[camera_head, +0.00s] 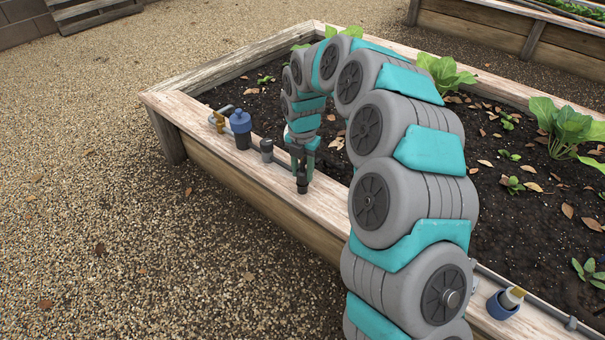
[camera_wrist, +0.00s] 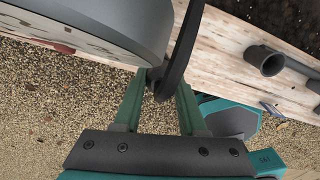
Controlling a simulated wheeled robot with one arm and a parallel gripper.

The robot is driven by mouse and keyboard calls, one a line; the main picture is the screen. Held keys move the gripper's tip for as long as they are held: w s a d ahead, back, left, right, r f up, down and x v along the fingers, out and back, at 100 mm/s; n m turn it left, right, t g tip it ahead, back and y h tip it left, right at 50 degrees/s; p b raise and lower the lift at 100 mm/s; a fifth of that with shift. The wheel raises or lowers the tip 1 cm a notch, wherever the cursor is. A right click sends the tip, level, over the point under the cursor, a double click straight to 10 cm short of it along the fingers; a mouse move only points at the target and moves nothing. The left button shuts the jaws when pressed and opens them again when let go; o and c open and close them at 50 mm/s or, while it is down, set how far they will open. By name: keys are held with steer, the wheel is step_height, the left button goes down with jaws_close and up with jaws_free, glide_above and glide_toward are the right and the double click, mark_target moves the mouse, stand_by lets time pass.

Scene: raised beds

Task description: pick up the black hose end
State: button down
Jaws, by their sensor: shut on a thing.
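My gripper (camera_head: 302,172) points down over the front plank of the raised bed, with its fingers shut on the black hose end (camera_head: 302,185). The hose end is a short dark cylinder showing below the fingertips. Whether it touches the plank is hard to tell. In the wrist view, my two green fingers (camera_wrist: 160,95) close from both sides on a dark curved piece (camera_wrist: 182,50). A large dark grey rounded shape fills the upper left there and hides part of the scene.
On the wooden rim (camera_head: 225,155) stand a blue-and-black fitting (camera_head: 240,128), a brass fitting (camera_head: 218,122) and a grey fitting (camera_head: 267,150). A blue-collared fitting (camera_head: 505,302) and thin pipe lie at right. Soil with plants (camera_head: 565,125) fills the bed. Gravel in front is clear.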

mark_target(303, 172)
steer(key=shift+r, duration=1.65)
steer(key=shift+s+r, duration=0.15)
steer(key=shift+s, duration=0.1)
steer(key=s+d+r, duration=0.1)
steer(key=s+r, duration=0.1)
steer(key=s, duration=0.5)
steer(key=s+d+r, duration=0.1)
steer(key=s+r, duration=0.2)
steer(key=s, duration=0.5)
steer(key=shift+s+p, duration=0.2)
steer(key=shift+p, duration=0.25)
steer(key=w+d+r+p, duration=0.2)
steer(key=w+d+p, duration=0.1)
steer(key=w+d, duration=0.8)
steer(key=shift+w+d+r, duration=0.25)
steer(key=shift+w+d, duration=0.1)
steer(key=shift+d, duration=0.7)
